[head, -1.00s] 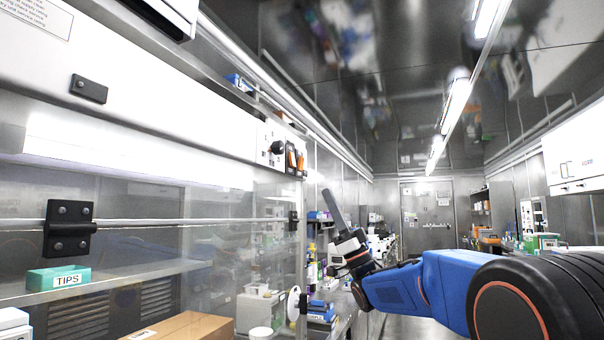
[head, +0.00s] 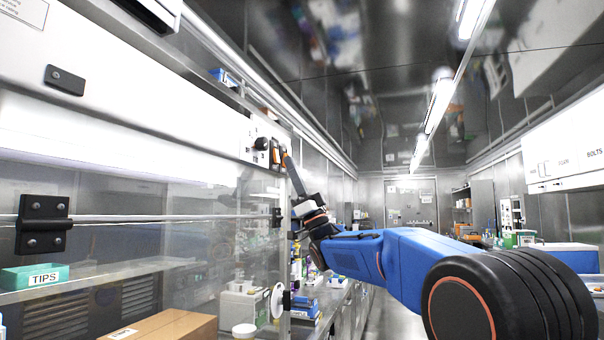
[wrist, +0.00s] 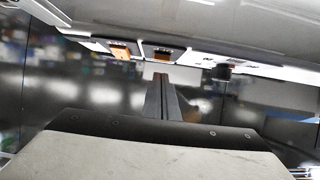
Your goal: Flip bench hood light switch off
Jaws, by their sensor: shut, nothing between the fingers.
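The bench hood (head: 120,110) fills the left of the head view, its lamp strip bright. At its right end a small panel (head: 250,140) carries a black knob (head: 261,144) and orange rocker switches (head: 276,152). In the wrist view two orange switches (wrist: 121,50) (wrist: 162,54) show at the top, and the knob (wrist: 222,71) is to their right. My gripper (head: 288,160) is shut and empty, its fingers pointing up at the switches and overlapping the rightmost one in the head view. In the wrist view the fingertips (wrist: 160,78) lie just below the right-hand switch. I cannot tell whether they touch.
The hood's glass sash (head: 215,240) hangs below the panel, close left of my arm. A teal TIPS box (head: 35,276) and a cardboard box (head: 165,326) are at the hood's lower left. The aisle floor (head: 395,318) is clear.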

